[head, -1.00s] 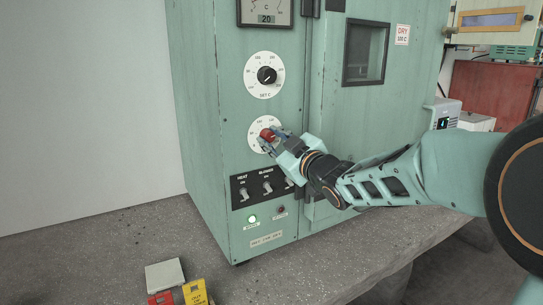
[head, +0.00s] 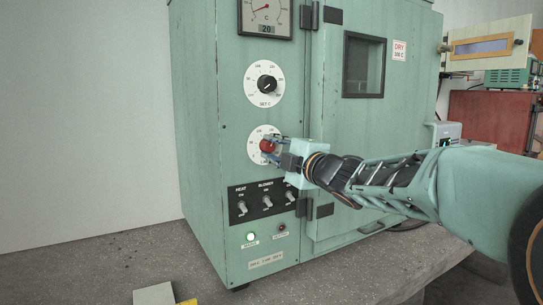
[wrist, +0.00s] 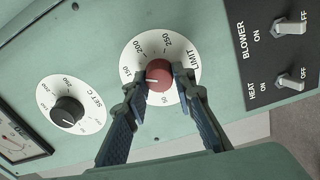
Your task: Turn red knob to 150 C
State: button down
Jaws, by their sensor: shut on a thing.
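The red knob (head: 267,146) sits on the lower white dial (head: 256,133) on the front of the green cabinet. My gripper (head: 272,146) reaches it from the right. In the wrist view, my gripper (wrist: 161,86) has its two fingers on opposite sides of the red knob (wrist: 159,75), shut on it. The dial (wrist: 190,66) is marked LIMIT, with 150, 200 and 250 readable. The knob's white pointer line points left in that view, close to the 150 mark and slightly below it. The left finger hides part of the scale.
A black knob (head: 266,84) on the SET C dial is above. HEAT and BLOWER switches (head: 267,201) sit below, near my gripper. A lit green lamp (head: 250,237) is lower. The cabinet door with a window (head: 364,66) stands right. A pale block (head: 153,294) lies on the bench.

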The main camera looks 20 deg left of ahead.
jog(key=shift+n, duration=0.5)
jog(key=c, duration=1.6)
grip_release()
jog(key=v, duration=0.7)
jog(key=shift+s+d, duration=0.15)
jog(key=shift+s, duration=0.05)
